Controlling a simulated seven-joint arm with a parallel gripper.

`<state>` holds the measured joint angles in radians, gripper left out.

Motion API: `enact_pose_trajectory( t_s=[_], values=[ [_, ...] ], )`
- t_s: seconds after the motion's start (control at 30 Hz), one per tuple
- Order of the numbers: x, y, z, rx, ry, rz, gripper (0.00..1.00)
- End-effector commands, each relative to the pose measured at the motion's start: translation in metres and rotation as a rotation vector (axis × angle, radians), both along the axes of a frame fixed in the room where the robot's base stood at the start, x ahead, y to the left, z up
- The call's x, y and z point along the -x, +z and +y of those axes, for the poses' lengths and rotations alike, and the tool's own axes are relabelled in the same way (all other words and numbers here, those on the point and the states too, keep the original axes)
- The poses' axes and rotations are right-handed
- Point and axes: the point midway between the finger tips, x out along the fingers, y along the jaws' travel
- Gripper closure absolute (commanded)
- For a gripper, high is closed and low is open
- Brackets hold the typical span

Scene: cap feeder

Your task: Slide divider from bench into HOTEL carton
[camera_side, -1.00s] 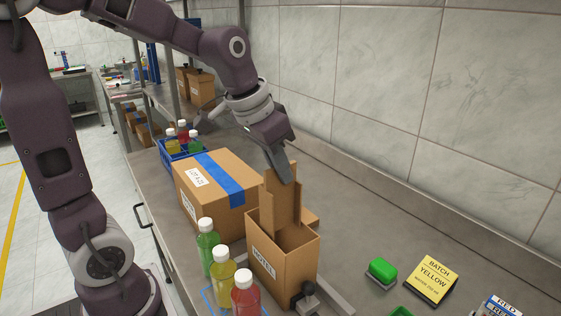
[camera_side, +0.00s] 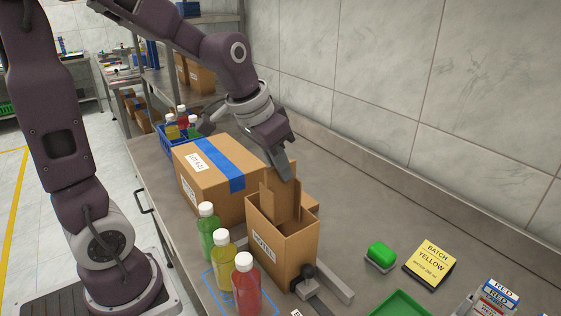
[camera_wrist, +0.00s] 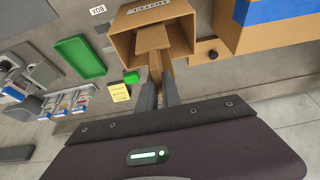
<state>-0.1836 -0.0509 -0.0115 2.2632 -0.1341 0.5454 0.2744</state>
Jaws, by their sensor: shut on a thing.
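The HOTEL carton (camera_side: 283,245) stands open-topped on the bench, its label facing the front. The brown cardboard divider (camera_side: 283,203) stands upright, its lower part inside the carton and its top above the rim. My gripper (camera_side: 284,175) is shut on the divider's upper end, just above the carton. In the wrist view the fingers of my gripper (camera_wrist: 158,95) close on the divider (camera_wrist: 153,42), which reaches into the mouth of the carton (camera_wrist: 122,44). The divider's bottom edge is hidden by the carton walls.
A taped box (camera_side: 208,177) stands close behind the carton. Green (camera_side: 208,236), yellow (camera_side: 223,258) and red (camera_side: 246,284) bottles stand at its left. A black-knobbed clamp (camera_side: 303,275) sits at its front. A green button (camera_side: 381,254) and yellow batch sign (camera_side: 431,262) lie right.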

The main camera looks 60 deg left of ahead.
Motion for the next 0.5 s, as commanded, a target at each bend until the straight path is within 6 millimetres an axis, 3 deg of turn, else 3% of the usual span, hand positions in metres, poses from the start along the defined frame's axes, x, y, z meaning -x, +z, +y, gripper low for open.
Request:
enact_pose_trajectory(
  t_s=[0.5],
  values=[
    [0.000,-0.037,0.000,0.000,0.001,0.001,1.00]
  ],
)
